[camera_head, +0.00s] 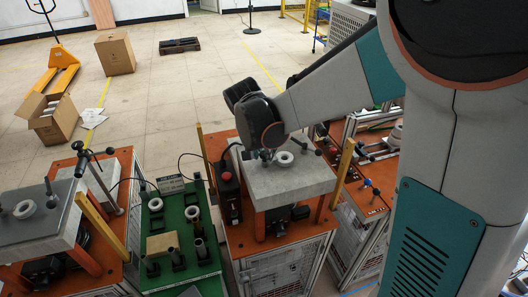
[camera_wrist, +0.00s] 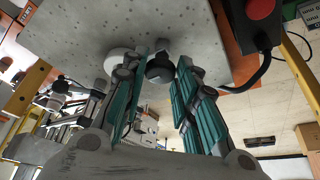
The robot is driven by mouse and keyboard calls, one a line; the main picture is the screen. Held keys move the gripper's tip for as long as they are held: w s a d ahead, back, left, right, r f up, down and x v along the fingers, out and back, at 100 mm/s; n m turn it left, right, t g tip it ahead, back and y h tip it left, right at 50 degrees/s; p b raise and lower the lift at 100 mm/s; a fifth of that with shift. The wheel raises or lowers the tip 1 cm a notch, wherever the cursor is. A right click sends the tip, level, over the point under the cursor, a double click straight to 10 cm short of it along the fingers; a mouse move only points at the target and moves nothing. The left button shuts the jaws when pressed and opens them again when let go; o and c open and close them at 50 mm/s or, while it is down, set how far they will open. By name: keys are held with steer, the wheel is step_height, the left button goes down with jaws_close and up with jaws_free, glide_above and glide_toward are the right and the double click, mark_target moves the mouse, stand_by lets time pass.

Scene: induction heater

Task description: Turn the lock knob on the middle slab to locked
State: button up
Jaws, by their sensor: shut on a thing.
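The middle slab (camera_head: 300,185) is a grey speckled block on an orange stand; it also fills the top of the wrist view (camera_wrist: 130,30). A white ring (camera_head: 284,158) sits on it and shows beside the fingers in the wrist view (camera_wrist: 116,62). My gripper (camera_head: 262,155) is low over the slab's far left part, left of the ring. In the wrist view my gripper (camera_wrist: 162,72) has its teal-sided fingers shut on the dark round lock knob (camera_wrist: 160,66). In the head view my wrist and fingers mostly hide the knob, and its turn angle cannot be read.
A box with a red button (camera_head: 226,177) stands just left of the slab. Yellow posts (camera_head: 205,158) rise at the stand's corners. A green bench (camera_head: 180,235) with rings and dark holders is to the left, and another grey slab (camera_head: 35,235) lies farther left.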

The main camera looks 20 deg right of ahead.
stand_by(0.3)
steer(key=o, duration=1.1)
steer(key=shift+c, duration=0.2)
steer(key=v, duration=1.2)
steer(key=s+d+f+n+t+y+b, duration=0.1)
steer(key=s+f+n+b, duration=0.3)
steer(key=s, duration=0.5)
steer(key=s+d+f+n+t+y+b, duration=0.2)
steer(key=s+f+n+b, duration=0.2)
steer(key=s+f+b, duration=0.4)
step_height(320, 180, down, 2)
steer(key=shift+s+d+f+n+t+b, duration=0.15)
steer(key=shift+s+d+n+t+b, duration=0.2)
steer(key=shift+s, duration=0.65)
